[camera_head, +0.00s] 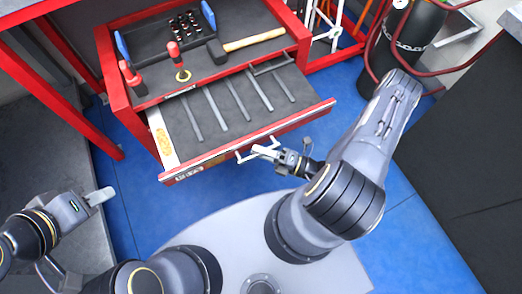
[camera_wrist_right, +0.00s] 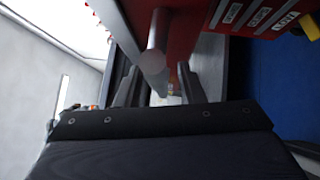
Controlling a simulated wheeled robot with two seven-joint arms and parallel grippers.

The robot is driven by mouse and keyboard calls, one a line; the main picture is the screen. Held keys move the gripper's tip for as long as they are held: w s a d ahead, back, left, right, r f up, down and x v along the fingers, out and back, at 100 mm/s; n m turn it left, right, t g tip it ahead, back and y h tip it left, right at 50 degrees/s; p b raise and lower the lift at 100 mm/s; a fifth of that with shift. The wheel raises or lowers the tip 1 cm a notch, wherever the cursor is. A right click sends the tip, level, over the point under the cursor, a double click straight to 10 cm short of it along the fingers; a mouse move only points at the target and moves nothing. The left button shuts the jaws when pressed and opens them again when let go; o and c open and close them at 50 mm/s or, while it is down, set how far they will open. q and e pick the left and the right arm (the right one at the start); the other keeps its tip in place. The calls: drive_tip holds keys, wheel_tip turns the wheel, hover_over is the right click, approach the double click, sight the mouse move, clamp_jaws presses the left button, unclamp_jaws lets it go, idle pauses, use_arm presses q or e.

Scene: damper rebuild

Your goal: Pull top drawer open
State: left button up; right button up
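The top drawer (camera_head: 225,115) of the red tool cabinet (camera_head: 118,85) stands pulled out, with several grey flat tools lying inside. Its pale bar handle (camera_head: 243,157) is on the red front. My right gripper (camera_head: 266,151) is at the handle. In the right wrist view, my right gripper's fingers (camera_wrist_right: 158,88) stand apart with the handle bar (camera_wrist_right: 156,45) between them and a gap beside the bar. Whether a finger touches the bar is hard to tell. My left gripper (camera_head: 101,196) is away from the cabinet at the lower left; its finger opening cannot be made out.
On the cabinet top lie a hammer (camera_head: 255,40), a black socket tray (camera_head: 185,22) and red-handled tools (camera_head: 174,55). A dark cylinder with a chain (camera_head: 405,45) stands at the upper right. Blue floor (camera_head: 225,200) is clear before the drawer. A dark surface (camera_head: 465,130) is at right.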

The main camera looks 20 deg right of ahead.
drive_tip(key=v, duration=0.7)
drive_tip(key=shift+s+d, duration=0.3)
